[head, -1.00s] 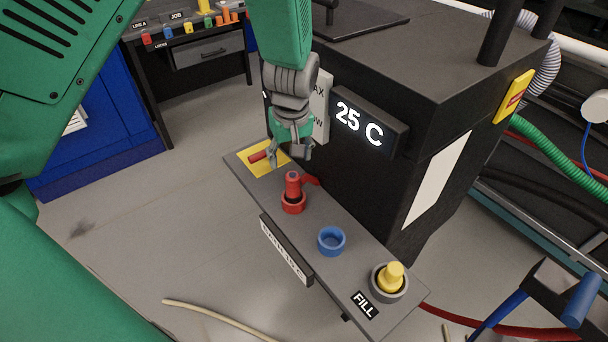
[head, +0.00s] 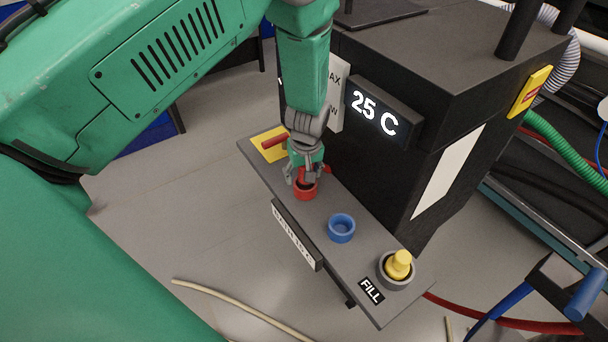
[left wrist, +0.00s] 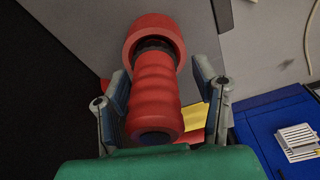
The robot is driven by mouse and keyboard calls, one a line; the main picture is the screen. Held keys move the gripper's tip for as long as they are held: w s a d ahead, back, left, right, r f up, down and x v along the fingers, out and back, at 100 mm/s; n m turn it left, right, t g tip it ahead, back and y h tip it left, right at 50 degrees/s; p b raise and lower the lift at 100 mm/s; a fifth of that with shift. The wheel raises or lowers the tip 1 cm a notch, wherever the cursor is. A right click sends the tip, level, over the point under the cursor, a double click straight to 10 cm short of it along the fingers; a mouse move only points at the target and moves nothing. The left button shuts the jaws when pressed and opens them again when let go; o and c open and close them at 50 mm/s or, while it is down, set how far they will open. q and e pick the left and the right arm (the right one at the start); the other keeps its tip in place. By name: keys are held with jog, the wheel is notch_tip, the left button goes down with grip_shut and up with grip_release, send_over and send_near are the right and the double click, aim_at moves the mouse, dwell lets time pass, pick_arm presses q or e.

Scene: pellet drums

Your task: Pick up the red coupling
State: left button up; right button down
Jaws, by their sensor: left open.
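The red coupling (left wrist: 157,92) is a ribbed cylinder in the left wrist view. Its far end sits at a wide red ring (left wrist: 153,37) on the grey shelf. My left gripper (left wrist: 165,105) is open, with one finger on each side of the coupling and small gaps visible between them. In the head view my left gripper (head: 304,178) is over the red ring (head: 305,191) and hides most of the coupling. My right gripper is not in view.
An empty blue ring (head: 341,228) and a yellow plug in a grey ring (head: 396,270) stand on the shelf (head: 362,256). A red lever on a yellow plate (head: 271,143) is behind my gripper. The black machine (head: 455,80) rises beside the shelf.

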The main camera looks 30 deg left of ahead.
pick_arm(q)
jog(key=shift+d+f, duration=0.1)
jog(key=shift+f, duration=0.1)
jog(key=shift+d+r, duration=0.15)
jog(key=shift+d, duration=0.25)
jog(key=c, duration=0.4)
grip_shut()
jog(key=shift+a, duration=0.2)
jog(key=shift+r, duration=0.1)
